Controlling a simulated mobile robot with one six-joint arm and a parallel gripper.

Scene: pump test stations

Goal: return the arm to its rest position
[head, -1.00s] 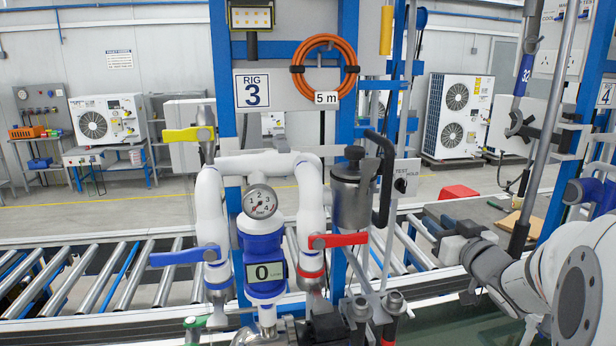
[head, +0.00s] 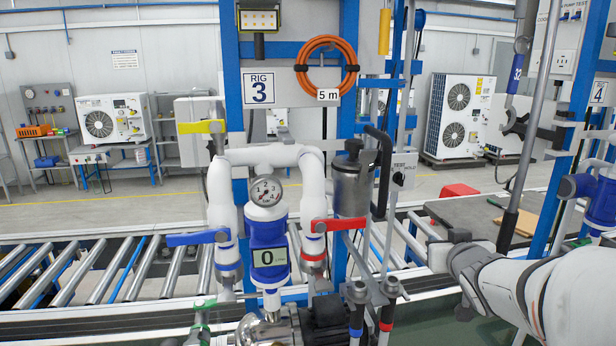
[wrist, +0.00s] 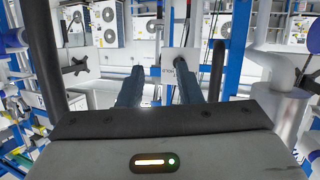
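My arm comes in from the right edge of the head view. Its dark end, my gripper (head: 445,252), is right of the Rig 3 pump assembly and in front of the roller conveyor, apart from the valves in the picture. In the wrist view my gripper (wrist: 161,72) shows two blue-grey fingers with a gap between them and nothing held. A white TEST/HOLD switch plate (wrist: 180,62) shows beyond the fingers. It also shows in the head view (head: 402,171).
The Rig 3 pipework has a yellow lever (head: 201,127), a blue lever (head: 196,238), a red lever (head: 340,225) and a gauge (head: 266,190). A grey canister (head: 350,187) stands beside it. A grey vertical pole (head: 535,120) rises behind my arm. Conveyor rollers (head: 110,272) run left.

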